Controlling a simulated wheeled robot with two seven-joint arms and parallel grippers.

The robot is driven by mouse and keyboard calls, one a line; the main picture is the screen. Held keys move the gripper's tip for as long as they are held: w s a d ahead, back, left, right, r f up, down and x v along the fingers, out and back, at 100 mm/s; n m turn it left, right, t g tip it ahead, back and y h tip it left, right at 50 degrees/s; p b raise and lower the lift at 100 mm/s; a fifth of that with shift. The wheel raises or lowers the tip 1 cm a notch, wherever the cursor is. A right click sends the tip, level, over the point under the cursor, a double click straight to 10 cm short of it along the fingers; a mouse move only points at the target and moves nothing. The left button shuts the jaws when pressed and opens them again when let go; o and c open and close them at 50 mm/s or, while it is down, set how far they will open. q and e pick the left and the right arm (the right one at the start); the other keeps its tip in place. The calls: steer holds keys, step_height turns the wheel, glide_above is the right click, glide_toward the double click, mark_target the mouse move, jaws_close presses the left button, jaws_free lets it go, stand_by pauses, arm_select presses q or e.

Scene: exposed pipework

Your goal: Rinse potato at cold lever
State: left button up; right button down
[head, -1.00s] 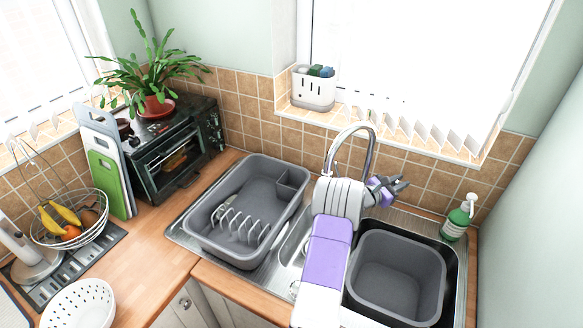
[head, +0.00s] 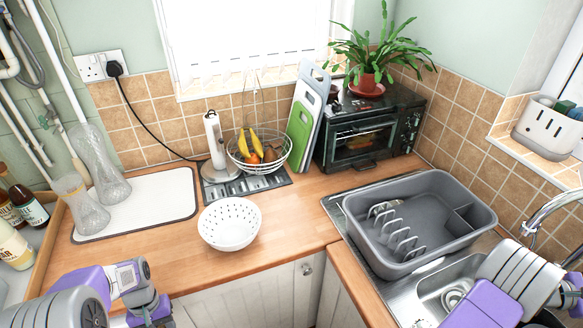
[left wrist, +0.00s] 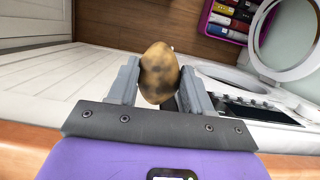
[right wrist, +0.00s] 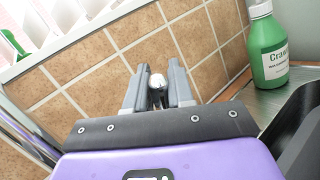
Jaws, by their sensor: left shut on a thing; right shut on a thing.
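The potato (left wrist: 160,74) is brown with dark patches. In the left wrist view my left gripper (left wrist: 159,92) is shut on it, above the floor. In the head view my left arm is at the bottom left and the potato is hidden. In the right wrist view my right gripper (right wrist: 157,92) is shut on a small shiny metal lever (right wrist: 157,80) in front of the tiles. I cannot tell its hot or cold marking. The curved chrome tap (head: 548,208) is at the right of the head view, partly cut off.
A grey dish tub (head: 425,268) stands on the drainer beside the small sink basin (head: 430,292). A white colander (head: 230,224), a wire fruit basket (head: 276,163) and a toaster oven (head: 365,140) stand on the counter. A green soap bottle (right wrist: 267,45) is right of my right gripper.

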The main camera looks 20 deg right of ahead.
steer(key=shift+a, duration=0.15)
steer(key=c, duration=1.1)
jaws_free()
steer(key=shift+w+a, duration=0.1)
steer(key=v, duration=1.1)
steer(key=shift+w+a+f+p, duration=0.15)
steer(key=shift+w+a+p, duration=0.1)
steer(key=shift+a+p, duration=0.1)
